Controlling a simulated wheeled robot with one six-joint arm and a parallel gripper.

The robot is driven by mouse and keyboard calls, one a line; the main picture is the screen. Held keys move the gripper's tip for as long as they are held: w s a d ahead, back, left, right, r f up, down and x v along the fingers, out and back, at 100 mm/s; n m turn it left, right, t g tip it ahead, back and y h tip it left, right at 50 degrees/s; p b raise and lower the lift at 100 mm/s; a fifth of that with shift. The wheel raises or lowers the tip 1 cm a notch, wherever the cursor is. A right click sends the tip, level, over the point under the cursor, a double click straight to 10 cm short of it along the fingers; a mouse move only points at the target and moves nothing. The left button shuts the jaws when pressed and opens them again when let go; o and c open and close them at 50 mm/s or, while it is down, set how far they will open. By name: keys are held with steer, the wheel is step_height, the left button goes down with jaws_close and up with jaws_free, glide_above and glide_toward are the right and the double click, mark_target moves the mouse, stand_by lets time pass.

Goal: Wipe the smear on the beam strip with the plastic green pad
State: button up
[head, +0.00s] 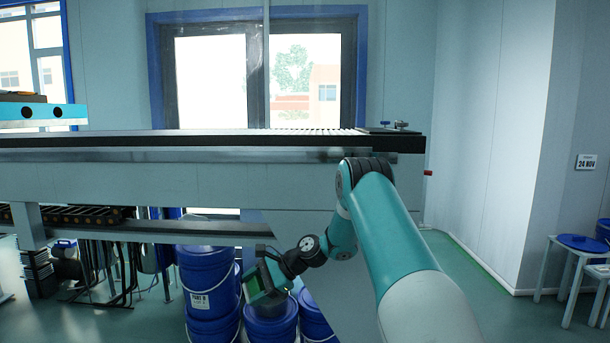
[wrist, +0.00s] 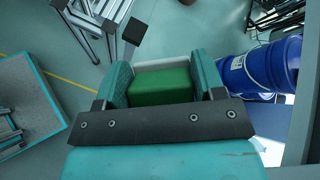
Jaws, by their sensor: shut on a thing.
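The green pad (wrist: 160,88) is a bright green block with a pale edge, held between the two teal fingers of my gripper (wrist: 162,68) in the wrist view. In the head view my gripper (head: 264,284) is low, below the beam (head: 130,180) and in front of the blue drums, apart from the beam. The long grey beam runs across the head view, with a narrow strip (head: 200,155) along its upper front, under a dark top edge. My forearm hides part of the beam's right end.
Blue drums (head: 208,285) stand under the beam; one drum (wrist: 262,68) is right of my gripper in the wrist view. A lower rail (head: 190,228) runs beneath the beam. Stools (head: 580,245) stand far right. Floor right of the beam is clear.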

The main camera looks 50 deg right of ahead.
mark_target(317, 153)
steer(key=d+r+m+t+h+p, duration=0.25)
steer(key=d+r+m+h, duration=0.35)
steer(key=r, duration=0.4)
steer(key=s+d+r+m+t+h+p, duration=0.1)
steer(key=d+r+m+t+h, duration=0.25)
steer(key=d+r+h, duration=0.4)
steer(key=d+r+m+t+h+p, duration=0.1)
steer(key=d+r+m+t+h, duration=0.45)
steer(key=r, duration=0.75)
steer(key=shift+n+g+h, duration=0.55)
steer(key=shift+n+h, duration=0.05)
steer(key=shift+h, duration=0.1)
steer(key=shift+w+d+p, duration=1.2)
steer(key=shift+w+d, duration=0.4)
steer(key=shift+w, duration=0.15)
steer(key=shift+w+d, duration=0.55)
steer(key=shift+d, duration=0.15)
steer(key=shift+s+d+f+b, duration=0.15)
steer(key=shift+s+d+b, duration=0.4)
steer(key=shift+b, duration=0.3)
steer(key=shift+s+d+b, duration=0.65)
steer(key=shift+s+b, duration=0.25)
steer(key=shift+s, duration=0.1)
